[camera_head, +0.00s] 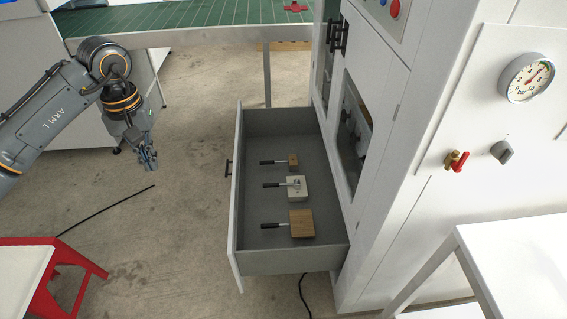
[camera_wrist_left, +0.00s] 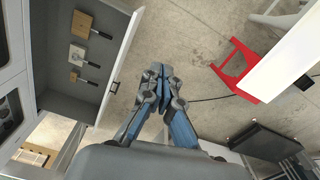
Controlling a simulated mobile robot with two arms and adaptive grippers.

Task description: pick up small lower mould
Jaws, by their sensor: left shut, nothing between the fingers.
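The open grey drawer (camera_head: 262,262) holds three blocks with black handles pointing left, lying in a row. The smallest is a wooden block (camera_head: 293,160) at the far end, which looks like the small lower mould. A white block (camera_head: 297,188) lies in the middle and a larger wooden block (camera_head: 302,223) at the near end. In the left wrist view the small wooden block (camera_wrist_left: 75,76) is lowest in the row. My left gripper (camera_head: 149,163) is shut and empty, outside the drawer to its left and well apart from the blocks. My right gripper is not in view.
The drawer's front panel (camera_head: 236,200) with its black handle stands between my left gripper and the blocks. The white machine (camera_head: 400,150) rises on the right. A green conveyor (camera_head: 190,16) runs behind. A red stool (camera_head: 70,268) stands at lower left.

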